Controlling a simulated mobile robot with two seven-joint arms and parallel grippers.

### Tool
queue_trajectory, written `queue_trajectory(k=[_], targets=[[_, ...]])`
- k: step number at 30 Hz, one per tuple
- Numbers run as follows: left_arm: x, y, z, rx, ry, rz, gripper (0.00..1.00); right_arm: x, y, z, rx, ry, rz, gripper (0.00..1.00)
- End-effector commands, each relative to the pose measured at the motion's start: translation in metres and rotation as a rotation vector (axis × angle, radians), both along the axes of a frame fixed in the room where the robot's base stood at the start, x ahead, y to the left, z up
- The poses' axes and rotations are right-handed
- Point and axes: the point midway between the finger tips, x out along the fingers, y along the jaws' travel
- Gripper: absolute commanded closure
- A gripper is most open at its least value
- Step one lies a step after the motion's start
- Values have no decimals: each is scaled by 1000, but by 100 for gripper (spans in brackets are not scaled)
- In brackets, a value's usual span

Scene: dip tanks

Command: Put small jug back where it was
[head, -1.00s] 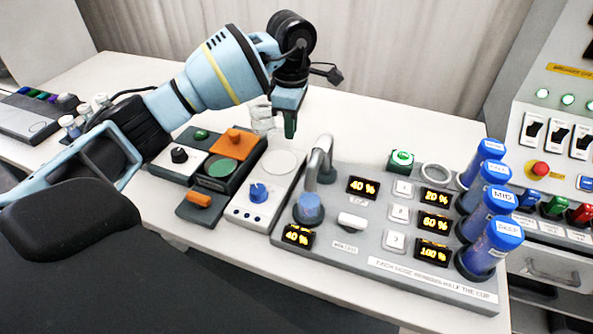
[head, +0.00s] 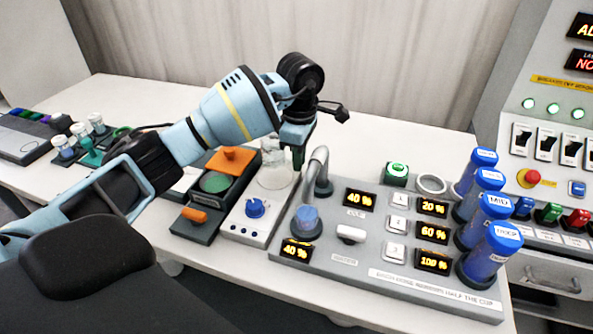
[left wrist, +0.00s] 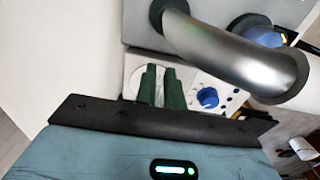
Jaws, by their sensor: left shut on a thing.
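The small jug (head: 270,151) is clear glass and hard to make out in the head view. It is upright at the round pale plate of the white unit with a blue knob (head: 256,207). I cannot tell whether its base touches the plate. My left gripper (head: 298,160) is at the jug's right side, shut on it, its dark green fingers pointing down. In the left wrist view the two green fingers (left wrist: 160,87) are close together in front of the round plate; the jug cannot be made out there.
A curved metal spout (head: 316,168) stands close right of my left gripper, on the grey panel with percent displays. Several blue-capped tubes (head: 486,215) stand at its right end. Left of the white unit is a dark box with an orange block (head: 231,159).

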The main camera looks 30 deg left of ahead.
Motion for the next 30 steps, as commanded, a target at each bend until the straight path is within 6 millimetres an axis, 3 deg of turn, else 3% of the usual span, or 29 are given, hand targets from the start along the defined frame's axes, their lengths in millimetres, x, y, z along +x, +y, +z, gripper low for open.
queue_trajectory(k=[8,16,29,30], targets=[[0,0,-8,0,-1,1,100,-7,0,-2,0,14,0,64],[0,0,-39,0,1,1,100,-9,0,-1,-1,17,0,64],[0,0,-46,0,-1,1,100,-5,0,-2,-1,11,0,64],[0,0,-45,0,-1,1,84,-4,0,-2,-1,8,1,64]])
